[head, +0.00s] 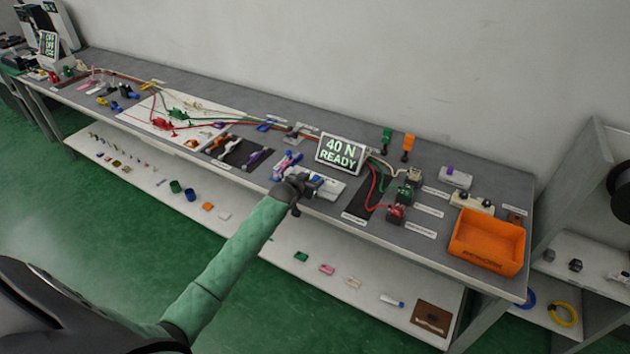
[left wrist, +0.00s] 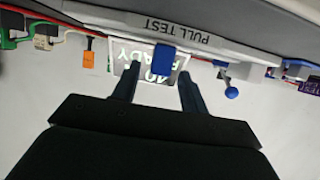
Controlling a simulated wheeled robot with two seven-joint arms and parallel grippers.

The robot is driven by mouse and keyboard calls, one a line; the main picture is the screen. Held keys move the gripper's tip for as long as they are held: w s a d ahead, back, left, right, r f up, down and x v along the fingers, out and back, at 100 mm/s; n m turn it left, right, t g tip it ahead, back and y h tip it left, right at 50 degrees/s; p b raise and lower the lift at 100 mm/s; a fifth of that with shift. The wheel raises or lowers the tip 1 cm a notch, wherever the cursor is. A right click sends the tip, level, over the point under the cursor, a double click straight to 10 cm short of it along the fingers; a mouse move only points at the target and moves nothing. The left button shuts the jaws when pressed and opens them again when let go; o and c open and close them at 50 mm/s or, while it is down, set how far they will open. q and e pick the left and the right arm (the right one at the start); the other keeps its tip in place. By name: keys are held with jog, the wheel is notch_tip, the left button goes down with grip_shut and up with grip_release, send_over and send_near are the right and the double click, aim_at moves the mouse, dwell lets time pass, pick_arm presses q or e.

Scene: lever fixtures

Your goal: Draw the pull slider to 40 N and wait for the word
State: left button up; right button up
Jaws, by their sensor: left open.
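The display (head: 340,153) stands on the bench and reads "40 N" over "READY". In the left wrist view it shows upside down behind the fingers. The pull-test fixture (head: 328,189) is a pale block below the display, and its label "PULL TEST" (left wrist: 162,38) is inverted in the left wrist view. A blue slider tab (left wrist: 163,57) sticks out of it. My left gripper (head: 300,186) is at the fixture. In the left wrist view its two fingers (left wrist: 160,74) are apart, one on each side of the blue tab, with gaps showing. My right gripper is out of view.
An orange bin (head: 487,241) stands at the bench's right end. Red and green terminal blocks (head: 397,212) with wires are right of the display. A blue-knobbed lever (left wrist: 231,92) is close beside the fingers. A lower shelf (head: 250,232) holds small parts.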

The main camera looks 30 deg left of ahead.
aim_at(314, 180)
pick_arm(q)
jog(key=b+v, duration=0.1)
jog(key=v, duration=0.2)
jog(key=shift+s, duration=0.4)
jog(key=shift+s+a+r, duration=0.1)
jog(key=shift+s+r, duration=0.35)
jog(key=shift+s, duration=0.15)
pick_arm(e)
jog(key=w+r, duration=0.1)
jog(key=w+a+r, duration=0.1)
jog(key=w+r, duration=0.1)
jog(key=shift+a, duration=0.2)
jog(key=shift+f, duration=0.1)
